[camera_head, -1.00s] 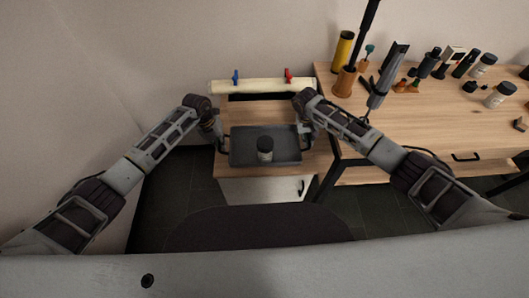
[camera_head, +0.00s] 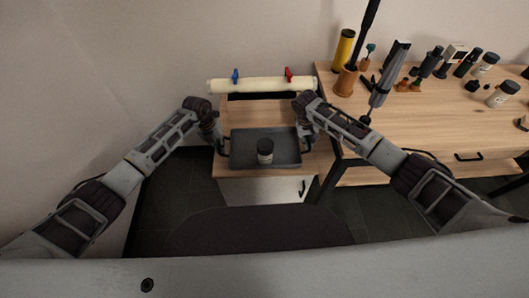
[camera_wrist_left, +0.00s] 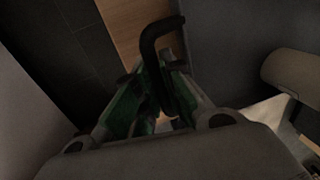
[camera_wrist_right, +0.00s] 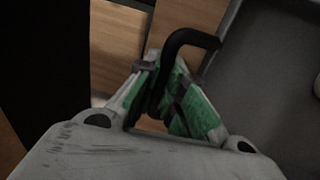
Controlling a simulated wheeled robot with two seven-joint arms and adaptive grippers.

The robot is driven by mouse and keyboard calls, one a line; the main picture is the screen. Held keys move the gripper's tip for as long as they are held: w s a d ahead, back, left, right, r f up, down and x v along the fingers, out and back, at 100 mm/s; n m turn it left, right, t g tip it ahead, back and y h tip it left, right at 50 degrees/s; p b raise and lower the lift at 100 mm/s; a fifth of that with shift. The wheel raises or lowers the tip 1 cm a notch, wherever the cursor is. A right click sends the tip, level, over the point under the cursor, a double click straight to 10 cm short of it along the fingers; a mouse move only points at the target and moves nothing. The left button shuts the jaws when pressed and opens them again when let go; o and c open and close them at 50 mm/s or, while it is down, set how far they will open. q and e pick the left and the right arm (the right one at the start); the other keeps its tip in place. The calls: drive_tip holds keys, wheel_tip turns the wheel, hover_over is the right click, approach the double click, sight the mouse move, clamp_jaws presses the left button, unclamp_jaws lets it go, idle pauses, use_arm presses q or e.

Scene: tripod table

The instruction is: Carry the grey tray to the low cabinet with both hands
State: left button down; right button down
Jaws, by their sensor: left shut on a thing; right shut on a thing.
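The grey tray (camera_head: 240,156) is roughly level, over the front part of the low cabinet (camera_head: 258,191), which has a wooden top and white front. I cannot tell whether the tray touches the top. A dark jar with a pale label (camera_head: 265,150) stands upright in the tray. My left gripper (camera_head: 218,142) is shut on the tray's left black handle, which also shows in the left wrist view (camera_wrist_left: 150,42). My right gripper (camera_head: 307,140) is shut on the right black handle, also seen in the right wrist view (camera_wrist_right: 188,40). The fingertips are partly hidden in the head view.
A cream roll (camera_head: 262,85) with blue and red clips lies behind the tray, against the wall. A wooden workbench (camera_head: 420,125) stands close on the right, with a yellow cylinder (camera_head: 344,45), tools and several jars. Dark floor lies in front of the cabinet.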

use_arm(q)
drive_tip(key=shift+f+b, duration=0.6)
drive_tip(key=shift+f, duration=0.1)
use_arm(e)
drive_tip(key=shift+f, duration=0.65)
use_arm(q)
drive_tip(key=c, duration=1.5)
unclamp_jaws()
use_arm(e)
drive_tip(key=c, duration=1.5)
unclamp_jaws()
use_arm(q)
drive_tip(key=shift+r, duration=0.15)
drive_tip(key=shift+a+r, duration=0.35)
drive_tip(key=shift+r, duration=1.55)
drive_tip(key=shift+a+r, duration=0.4)
drive_tip(key=shift+r, duration=1.55)
drive_tip(key=shift+a+r, duration=0.35)
drive_tip(key=shift+r, duration=1.55)
use_arm(e)
drive_tip(key=shift+r, duration=0.1)
drive_tip(key=shift+v, duration=5.9)
use_arm(q)
drive_tip(key=shift+a, duration=0.1)
drive_tip(key=shift+a, duration=2.95)
use_arm(e)
drive_tip(key=shift+r, duration=0.15)
